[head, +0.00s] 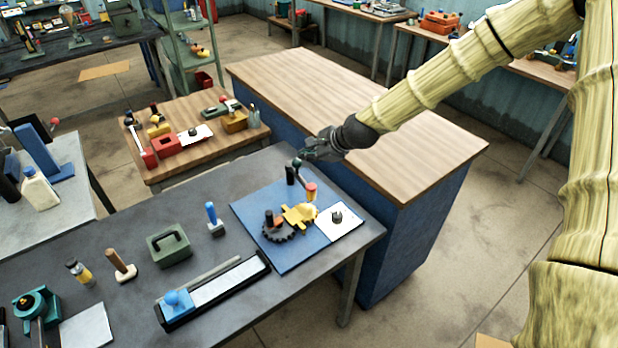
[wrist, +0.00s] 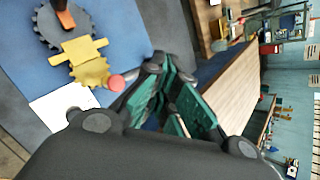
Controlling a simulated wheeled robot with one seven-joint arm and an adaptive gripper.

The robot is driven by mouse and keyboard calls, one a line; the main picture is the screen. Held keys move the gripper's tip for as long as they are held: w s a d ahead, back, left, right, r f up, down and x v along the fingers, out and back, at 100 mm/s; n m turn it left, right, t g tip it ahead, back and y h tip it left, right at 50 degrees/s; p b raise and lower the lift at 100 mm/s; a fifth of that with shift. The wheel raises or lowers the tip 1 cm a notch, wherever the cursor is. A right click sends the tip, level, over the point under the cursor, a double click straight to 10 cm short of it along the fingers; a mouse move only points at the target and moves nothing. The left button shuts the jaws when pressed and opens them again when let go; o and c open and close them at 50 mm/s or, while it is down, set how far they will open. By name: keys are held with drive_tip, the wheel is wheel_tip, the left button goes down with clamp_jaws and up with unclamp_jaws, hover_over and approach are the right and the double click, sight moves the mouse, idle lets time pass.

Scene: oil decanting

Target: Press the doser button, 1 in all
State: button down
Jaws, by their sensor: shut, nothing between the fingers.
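On the blue mat (head: 262,213) stands a small red-topped yellow cylinder (head: 311,192); I cannot tell whether it is the doser. Its round red end (wrist: 117,83) shows in the wrist view, left of my fingers. My gripper (head: 301,160) is shut and empty, above the far corner of the mat, a little behind and above the red top. In the wrist view my gripper (wrist: 168,85) shows its green finger pads.
A yellow toothed part (head: 300,215) and a dark gear (head: 278,232) lie on the mat beside a white sheet (head: 345,225). A blue wood-topped cabinet (head: 420,215) stands close behind the grey bench (head: 215,275). The cabinet top is clear.

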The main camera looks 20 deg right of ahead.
sight(309, 188)
idle(0.4)
drive_tip(key=shift+f+b, duration=2.9)
drive_tip(key=shift+f, duration=1.45)
drive_tip(key=shift+f, duration=0.1)
drive_tip(key=shift+f+b, duration=0.3)
drive_tip(key=shift+f+b, duration=0.35)
drive_tip(key=shift+f, duration=0.15)
drive_tip(key=shift+r, duration=0.2)
drive_tip(key=shift+r+p, duration=0.65)
drive_tip(key=shift+r, duration=0.1)
